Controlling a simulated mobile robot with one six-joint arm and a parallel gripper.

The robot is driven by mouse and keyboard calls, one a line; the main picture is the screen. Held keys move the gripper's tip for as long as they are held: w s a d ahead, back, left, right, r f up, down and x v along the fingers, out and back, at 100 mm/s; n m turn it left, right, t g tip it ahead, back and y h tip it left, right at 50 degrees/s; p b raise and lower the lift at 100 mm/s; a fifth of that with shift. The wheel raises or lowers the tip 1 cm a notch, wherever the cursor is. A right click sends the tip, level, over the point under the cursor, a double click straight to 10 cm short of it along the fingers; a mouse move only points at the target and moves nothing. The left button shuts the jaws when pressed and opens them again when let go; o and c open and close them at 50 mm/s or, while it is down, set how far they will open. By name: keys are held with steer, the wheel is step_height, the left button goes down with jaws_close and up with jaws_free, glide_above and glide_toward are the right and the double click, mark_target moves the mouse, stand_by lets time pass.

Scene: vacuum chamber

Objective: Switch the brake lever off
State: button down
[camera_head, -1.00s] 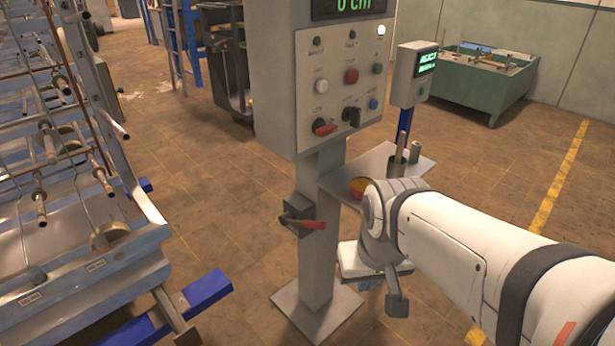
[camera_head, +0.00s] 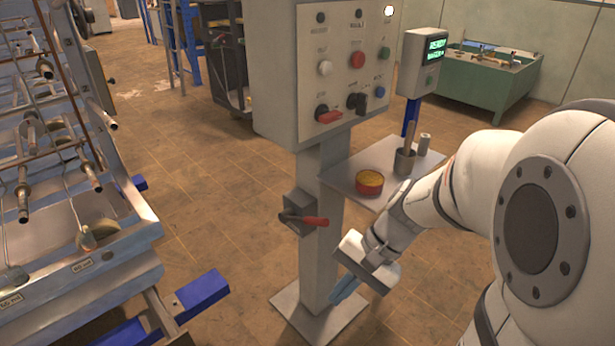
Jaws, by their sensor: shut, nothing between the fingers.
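The brake lever (camera_head: 312,221) has a red handle pointing right. It sits on a small grey box (camera_head: 297,207) on the post under the control panel. My gripper (camera_head: 338,299) is low and to the right of the lever, in front of the post's lower part, with its blue-grey fingers pointing down and left. The fingers are shut and hold nothing. It looks apart from the lever. My arm comes in from the right.
The grey control panel (camera_head: 290,85) with knobs and buttons stands on the post (camera_head: 318,262). A side shelf (camera_head: 345,165) holds a round yellow-topped red container (camera_head: 370,183) and a cup with a rod (camera_head: 404,161). A metal rack (camera_head: 120,262) with a blue foot stands left. Floor between is clear.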

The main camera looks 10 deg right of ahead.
steer(key=w+d+f+m+t+y+b, duration=0.4)
steer(key=w+f+m+t+y+b, duration=0.15)
steer(key=w+f+m+y, duration=0.35)
steer(key=w+d+f+m+t+h+b, duration=0.2)
steer(key=w+d+f+m+t+b, duration=0.2)
steer(key=w+d+f+m+t, duration=0.3)
steer(key=w+d+m+t, duration=0.1)
steer(key=d+m+t, duration=0.1)
steer(key=d, duration=0.1)
steer(key=shift+d+m+h, duration=0.3)
steer(key=shift+d+h, duration=0.1)
steer(key=shift+f, duration=0.1)
steer(key=w+a+r+b, duration=0.1)
steer(key=w+a+r, duration=0.2)
steer(key=w+a, duration=0.6)
steer(key=shift+r, duration=0.3)
